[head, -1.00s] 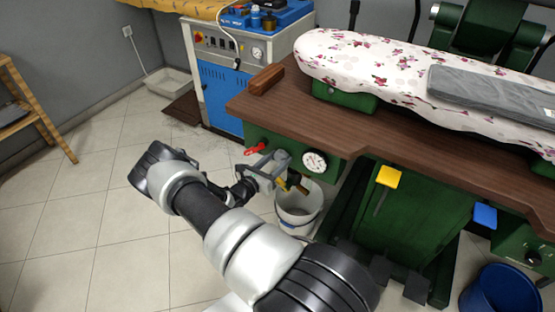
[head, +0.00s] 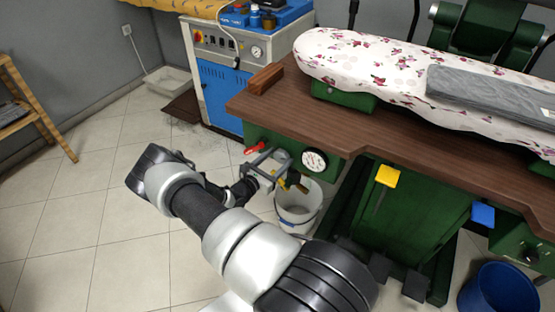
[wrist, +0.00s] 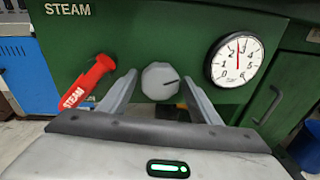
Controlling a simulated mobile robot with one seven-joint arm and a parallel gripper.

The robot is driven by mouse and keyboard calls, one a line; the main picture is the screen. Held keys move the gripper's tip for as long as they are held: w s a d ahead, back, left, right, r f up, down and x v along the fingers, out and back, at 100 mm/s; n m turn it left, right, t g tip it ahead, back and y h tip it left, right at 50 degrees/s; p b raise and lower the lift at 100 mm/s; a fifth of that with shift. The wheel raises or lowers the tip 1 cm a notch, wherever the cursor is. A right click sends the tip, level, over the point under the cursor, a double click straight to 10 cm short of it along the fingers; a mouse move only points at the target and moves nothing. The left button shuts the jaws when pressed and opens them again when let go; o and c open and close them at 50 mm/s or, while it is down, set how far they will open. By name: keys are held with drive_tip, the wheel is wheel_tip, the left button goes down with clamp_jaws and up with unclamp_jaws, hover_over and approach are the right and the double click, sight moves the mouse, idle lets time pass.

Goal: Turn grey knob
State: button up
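The grey knob (wrist: 162,81) is a round knob with a dark pointer line, on the green front panel of the press table. In the wrist view its line points to the right and slightly up. My gripper (wrist: 160,88) is open, with one finger on each side of the knob and a visible gap at both sides. In the head view my gripper (head: 271,167) is at the green panel below the tabletop's left end. The knob is hard to make out there.
A red steam lever (wrist: 88,82) is just left of my gripper. A round gauge (wrist: 235,59) is to the right. A bucket (head: 298,219) stands below. The wooden tabletop (head: 290,104) overhangs the panel.

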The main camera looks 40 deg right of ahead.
drive_tip(key=shift+o, duration=0.5)
drive_tip(key=p+v, duration=0.2)
drive_tip(key=v, duration=1.5)
drive_tip(key=shift+a, duration=0.25)
